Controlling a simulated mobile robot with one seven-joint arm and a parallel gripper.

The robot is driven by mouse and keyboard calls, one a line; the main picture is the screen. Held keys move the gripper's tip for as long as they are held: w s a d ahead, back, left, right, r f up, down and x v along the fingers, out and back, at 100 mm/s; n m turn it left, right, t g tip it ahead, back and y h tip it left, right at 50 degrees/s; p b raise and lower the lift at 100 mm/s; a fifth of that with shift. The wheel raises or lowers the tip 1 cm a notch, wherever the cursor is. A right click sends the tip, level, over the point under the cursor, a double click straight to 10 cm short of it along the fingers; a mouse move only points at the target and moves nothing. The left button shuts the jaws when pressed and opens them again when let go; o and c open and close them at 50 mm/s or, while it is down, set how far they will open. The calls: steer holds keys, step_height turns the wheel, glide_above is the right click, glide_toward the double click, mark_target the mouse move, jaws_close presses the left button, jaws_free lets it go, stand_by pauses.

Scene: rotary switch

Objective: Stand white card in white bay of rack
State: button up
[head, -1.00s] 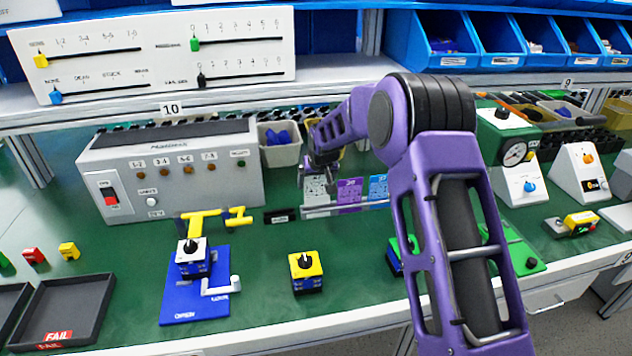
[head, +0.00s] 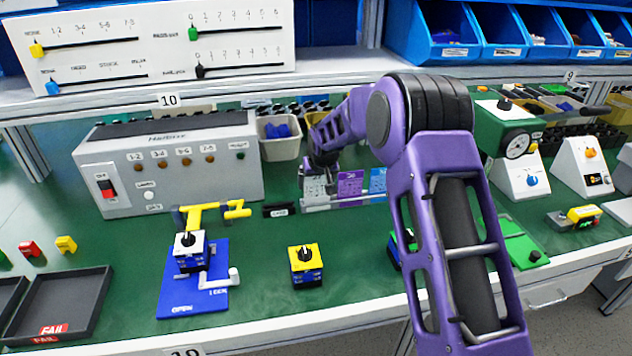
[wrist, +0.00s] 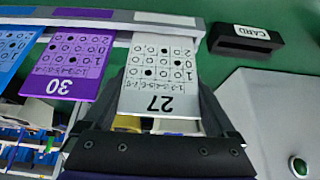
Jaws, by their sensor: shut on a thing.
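The white card (wrist: 158,62), marked 27, is between the fingers of my gripper (wrist: 163,88), which is shut on it. The card appears upside down in the wrist view. Its far edge meets the front strip of the rack (wrist: 108,30), in line with the strip's white label (wrist: 168,18). I cannot tell whether the card is seated in the white bay. In the head view the white card (head: 315,188) is at the rack's left end, below my gripper (head: 322,168), whose fingers are small and partly hidden.
A purple card (wrist: 72,68), marked 30, and a blue card (wrist: 14,45) stand in neighbouring bays. A black CARD holder (wrist: 245,40) lies beside the rack. A grey control box (head: 175,165) is left, and a bin (head: 279,138) stands behind.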

steer(key=shift+f+b, duration=0.3)
steer(key=shift+f, duration=0.2)
steer(key=o, duration=1)
steer(key=shift+r, duration=0.1)
steer(key=p+v, duration=0.1)
steer(key=v, duration=1.6)
steer(key=shift+r, duration=0.2)
steer(key=shift+r+p, duration=0.1)
steer(key=shift+p, duration=0.25)
step_height(320, 180, up, 9)
steer(key=p, duration=0.6)
